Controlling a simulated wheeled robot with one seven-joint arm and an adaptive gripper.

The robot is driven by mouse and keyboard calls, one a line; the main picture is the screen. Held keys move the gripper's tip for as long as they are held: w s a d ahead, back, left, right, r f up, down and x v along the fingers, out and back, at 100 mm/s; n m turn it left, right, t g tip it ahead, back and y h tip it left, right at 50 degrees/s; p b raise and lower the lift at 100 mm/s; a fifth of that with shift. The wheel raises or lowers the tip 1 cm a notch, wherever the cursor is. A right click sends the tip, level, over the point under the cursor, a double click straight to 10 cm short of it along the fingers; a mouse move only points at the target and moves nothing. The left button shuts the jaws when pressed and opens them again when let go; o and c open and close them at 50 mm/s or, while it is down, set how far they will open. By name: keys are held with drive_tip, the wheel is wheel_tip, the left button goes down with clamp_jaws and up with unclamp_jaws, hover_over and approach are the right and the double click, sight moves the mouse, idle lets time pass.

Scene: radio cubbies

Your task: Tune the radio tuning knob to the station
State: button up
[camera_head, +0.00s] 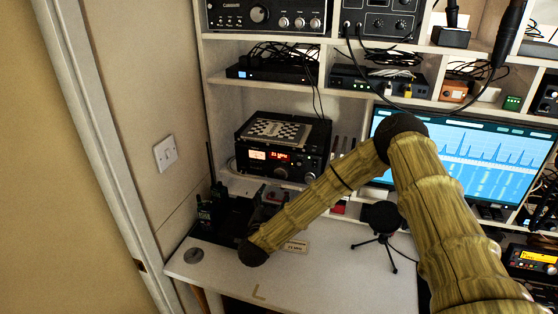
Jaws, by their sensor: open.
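The black radio (314,158) sits in the left cubby above the desk, with a patterned sheet (282,131) on its top. Its front has a lit meter (257,154), a red display (280,157) too small to read surely, and a round dark knob (281,173) low on the panel. A small printed card (296,246) stands on the desk; its text is too small to read surely. My forearm reaches down left to a dark wrist. My gripper (268,194) seems to be the dark shape beyond it, open, below and apart from the knob; its fingers blend into dark gear.
Dark handheld gear (209,207) stands left on the white desk (222,272). A small tripod (384,243) stands right of my forearm. A lit monitor (490,160) is behind my elbow. Shelves above hold cabled equipment. The desk's front left is mostly clear.

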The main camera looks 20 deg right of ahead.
sight(281, 175)
drive_tip(key=shift+f, duration=0.1)
drive_tip(key=n+b, duration=0.1)
drive_tip(key=b, duration=0.3)
drive_tip(key=w+n+b, duration=0.1)
drive_tip(key=n+b, duration=0.1)
drive_tip(key=b, duration=0.3)
drive_tip(key=d+n+b, duration=0.1)
drive_tip(key=b, duration=0.4)
drive_tip(key=shift+w+r+n, duration=0.25)
drive_tip(key=shift+w+n, duration=0.05)
drive_tip(key=shift+w, duration=0.05)
drive_tip(key=p+x, duration=0.1)
drive_tip(key=x, duration=0.9)
drive_tip(key=shift+w+f, duration=0.1)
drive_tip(key=shift+w, duration=0.25)
drive_tip(key=c, duration=1)
